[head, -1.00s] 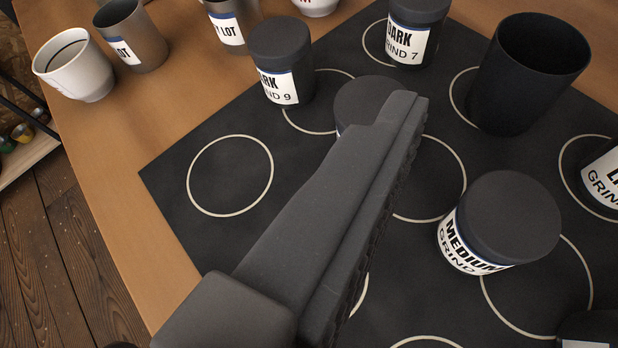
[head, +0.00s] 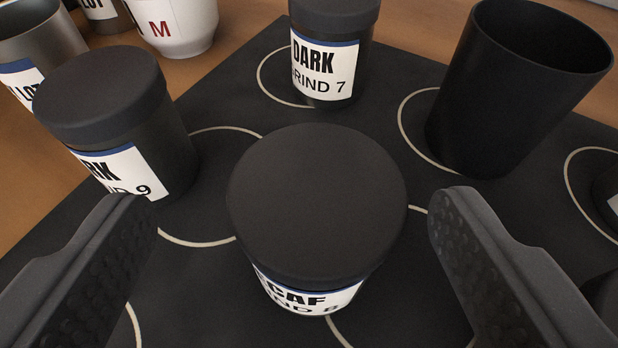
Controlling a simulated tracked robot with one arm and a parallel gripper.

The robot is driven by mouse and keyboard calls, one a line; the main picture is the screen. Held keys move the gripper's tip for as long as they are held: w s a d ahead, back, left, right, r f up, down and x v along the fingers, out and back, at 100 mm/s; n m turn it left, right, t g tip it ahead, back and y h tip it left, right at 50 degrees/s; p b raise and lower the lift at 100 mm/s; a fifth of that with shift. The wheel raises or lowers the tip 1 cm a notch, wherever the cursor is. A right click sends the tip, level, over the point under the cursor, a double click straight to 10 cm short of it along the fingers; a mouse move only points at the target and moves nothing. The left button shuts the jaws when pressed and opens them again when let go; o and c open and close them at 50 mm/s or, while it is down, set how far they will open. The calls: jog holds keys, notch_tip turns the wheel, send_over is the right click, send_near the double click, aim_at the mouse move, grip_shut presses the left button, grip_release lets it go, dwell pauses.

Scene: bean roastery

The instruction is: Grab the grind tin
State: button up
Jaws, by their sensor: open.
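A dark lidded tin (head: 318,205) with a white and blue label reading "...CAF" and a partly hidden grind line stands upright on the black mat (head: 225,265), in the middle of the head view. My gripper (head: 292,215) is open, one finger to the left of this tin and one to the right, with gaps on both sides. A tin labelled Dark, grind 7 (head: 330,60) stands behind it. Another tin, its label ending in 9 (head: 115,115), stands to the left, close beyond the left finger.
A tall black open cup (head: 520,90) stands at the back right. A metal cup (head: 35,50) and a white cup with a red M (head: 172,25) stand on the wooden table at the back left. Dark objects are cut off at the right edge.

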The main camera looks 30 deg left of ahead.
aim_at(316, 179)
jog(key=shift+d+x, duration=0.2)
jog(key=shift+x, duration=1.25)
jog(key=shift+d+x, duration=0.15)
jog(key=shift+x, duration=1.3)
jog(key=shift+w+f, duration=0.1)
jog(key=c, duration=1.1)
